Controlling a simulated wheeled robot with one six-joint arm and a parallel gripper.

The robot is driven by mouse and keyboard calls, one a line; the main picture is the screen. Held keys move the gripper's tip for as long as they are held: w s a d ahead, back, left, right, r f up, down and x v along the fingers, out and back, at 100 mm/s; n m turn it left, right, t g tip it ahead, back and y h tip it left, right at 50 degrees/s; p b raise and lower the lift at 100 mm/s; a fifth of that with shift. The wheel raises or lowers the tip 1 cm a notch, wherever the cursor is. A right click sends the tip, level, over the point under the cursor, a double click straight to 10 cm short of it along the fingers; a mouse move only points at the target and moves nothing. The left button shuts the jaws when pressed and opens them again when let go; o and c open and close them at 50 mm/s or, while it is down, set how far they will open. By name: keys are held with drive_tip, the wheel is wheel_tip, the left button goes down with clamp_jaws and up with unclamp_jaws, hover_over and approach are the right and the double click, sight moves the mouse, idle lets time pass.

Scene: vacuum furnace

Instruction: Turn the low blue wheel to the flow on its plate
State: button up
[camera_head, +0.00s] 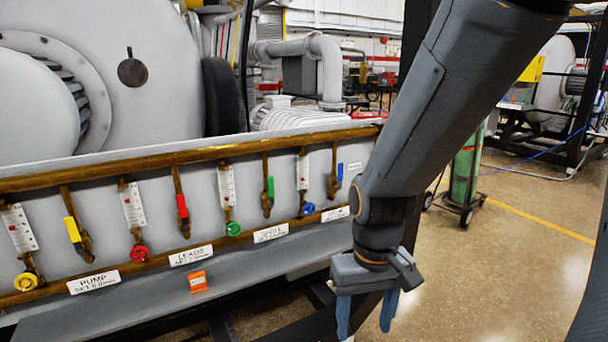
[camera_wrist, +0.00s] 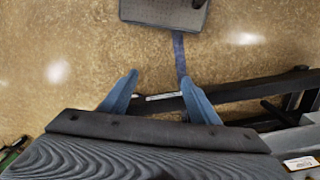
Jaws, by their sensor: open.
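The low blue wheel (camera_head: 308,209) sits at the foot of the rightmost flow gauge (camera_head: 303,172) on the grey panel. A white plate (camera_head: 335,214) is just right of and below the wheel, its print too small to read. My gripper (camera_head: 366,318) hangs to the right of the panel, lower than the blue wheel and apart from it. Its two blue fingers point down, spread apart with nothing between them. In the wrist view my gripper (camera_wrist: 158,95) is open over the floor, and the blue wheel does not show there.
Yellow (camera_head: 27,281), red (camera_head: 139,253) and green (camera_head: 233,228) wheels line the lower brass pipe to the left. Coloured levers, such as the blue-handled lever (camera_head: 340,172), hang between gauges. An orange tag (camera_head: 198,282) is on the lower ledge. Open floor (camera_head: 480,265) lies right.

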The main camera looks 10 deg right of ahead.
drive_tip(key=shift+w, duration=0.1)
idle(0.3)
drive_tip(key=n+t+y+b, duration=0.55)
drive_tip(key=t+b, duration=0.85)
drive_tip(key=t, duration=0.3)
approach(310, 210)
drive_tip(key=w, duration=0.3)
drive_tip(key=shift+m, duration=0.35)
drive_tip(key=x, duration=0.8)
drive_tip(key=shift+s+a, duration=0.15)
drive_tip(key=shift+a, duration=0.25)
drive_tip(key=c, duration=1.1)
